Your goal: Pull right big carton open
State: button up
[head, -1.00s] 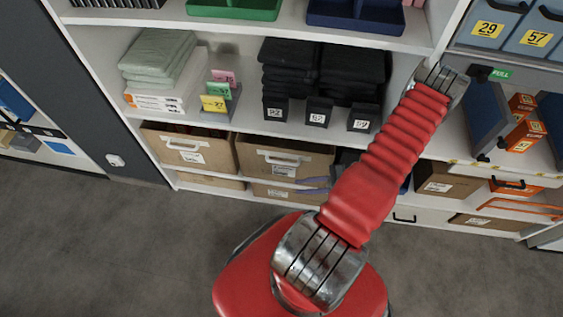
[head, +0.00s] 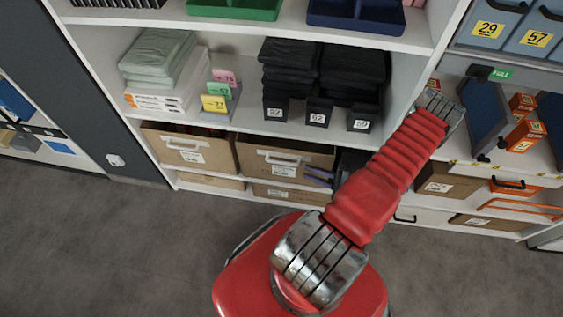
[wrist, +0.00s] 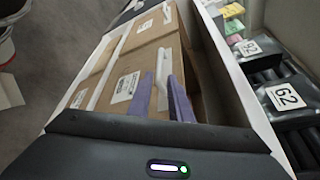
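The right big carton (head: 244,158) is brown, with a pale handle and a white label, on the lower shelf. It shows close up in the wrist view (wrist: 146,62), with its handle strip along the front. The left big carton (head: 222,157) stands beside it. My gripper (head: 318,176) is at the right end of the right carton's front.
Smaller flat cartons (head: 285,194) lie below the big ones. Black folded stacks (head: 290,75) and numbered black bins (head: 319,113) fill the shelf above. The white shelf edge (wrist: 240,85) runs close beside my gripper. The grey floor (head: 110,230) in front is clear.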

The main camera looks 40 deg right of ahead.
aim_at(281, 162)
jog(key=x, duration=1.3)
jog(key=shift+w+a+f, duration=0.15)
jog(key=shift+w, duration=0.2)
jog(key=shift+c, duration=0.5)
grip_shut()
